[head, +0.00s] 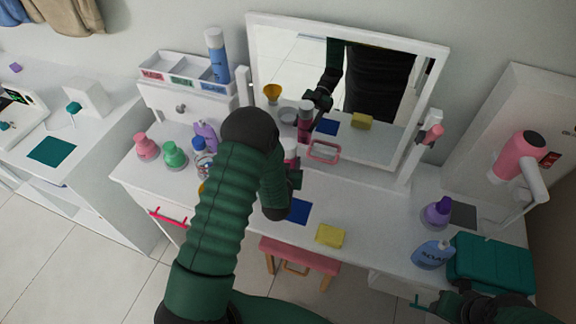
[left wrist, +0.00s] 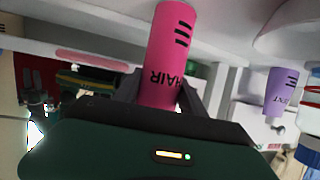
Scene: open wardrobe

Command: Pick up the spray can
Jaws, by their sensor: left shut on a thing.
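A pink can marked HAIR (left wrist: 168,55) stands between the fingers of my left gripper (left wrist: 160,100) in the left wrist view, and the gripper is shut on it. In the head view only the can's pale top and a strip of pink (head: 290,156) show behind my left gripper (head: 291,180); my arm hides the rest. The can looks upright in the mirror. I cannot tell whether its base touches the tabletop. My right gripper (head: 448,304) is at the bottom right, dark, with its fingers unclear.
A mirror (head: 350,90) stands behind the can. Several bottles stand left of my arm. A blue cloth (head: 299,211), yellow sponge (head: 330,235), SOAP bottle (head: 432,254) and teal case (head: 490,262) lie to the right.

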